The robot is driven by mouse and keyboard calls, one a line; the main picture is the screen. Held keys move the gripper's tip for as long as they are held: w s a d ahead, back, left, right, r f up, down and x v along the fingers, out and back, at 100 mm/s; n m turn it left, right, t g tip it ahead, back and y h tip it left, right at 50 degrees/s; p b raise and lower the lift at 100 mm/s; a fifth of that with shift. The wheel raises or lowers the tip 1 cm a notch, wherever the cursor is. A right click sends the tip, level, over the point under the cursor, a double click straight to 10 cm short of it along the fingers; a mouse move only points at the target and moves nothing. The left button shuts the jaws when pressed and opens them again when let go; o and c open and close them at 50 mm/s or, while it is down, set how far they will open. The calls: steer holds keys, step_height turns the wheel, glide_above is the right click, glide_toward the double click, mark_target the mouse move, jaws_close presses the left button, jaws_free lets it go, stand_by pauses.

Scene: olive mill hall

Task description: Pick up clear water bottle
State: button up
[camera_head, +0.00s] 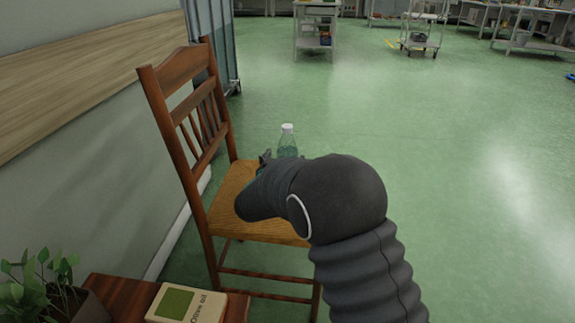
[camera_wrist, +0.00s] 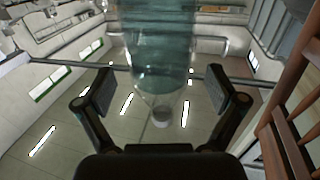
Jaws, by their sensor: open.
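The clear water bottle (camera_head: 288,144) with a white cap shows upright behind my gripper, over the far side of the chair seat (camera_head: 229,188). My arm and gripper hide its lower part, so its base on the seat cannot be seen. My gripper (camera_head: 265,160) is mostly hidden by my own arm in the head view. In the wrist view the bottle (camera_wrist: 157,50) appears upside down, with its cap downward. My open gripper (camera_wrist: 165,92) has one finger on each side of the bottle, with visible gaps and no clear contact.
The wooden chair's backrest (camera_head: 187,110) rises left of my gripper, near the wall. A small table (camera_head: 112,292) with a potted plant (camera_head: 40,285) and an olive oil box (camera_head: 187,304) stands at the lower left. Green floor (camera_head: 450,190) is clear to the right.

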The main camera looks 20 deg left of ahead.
steer(key=shift+w, duration=1.2)
steer(key=c, duration=1.7)
steer(key=shift+r, duration=0.1)
steer(key=shift+c, duration=0.2)
